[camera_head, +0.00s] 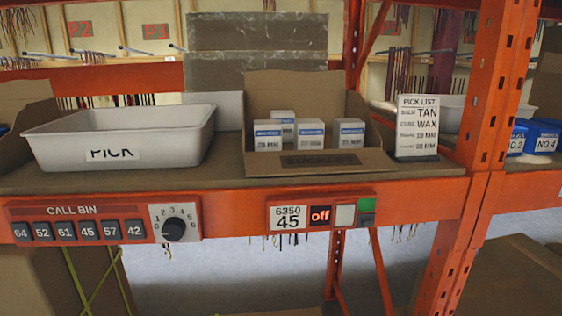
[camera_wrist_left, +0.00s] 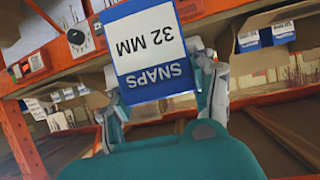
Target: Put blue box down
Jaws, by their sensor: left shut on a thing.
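My left gripper (camera_wrist_left: 155,68) shows in the left wrist view, shut on a blue and white box (camera_wrist_left: 150,50) labelled SNAPS 32 MM. Its fingers lie on both sides of the box. The label reads upside down in this view. The box's far side is hidden. Neither my left gripper nor the held box shows in the head view. My right gripper is in neither view.
In the head view, a white PICK tray (camera_head: 45,152) stands on the orange rack's shelf. A cardboard bin (camera_head: 262,92) beside it holds several small blue and white boxes. A pick list card (camera_head: 416,128) stands to the right. Shelf space between tray and bin is narrow.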

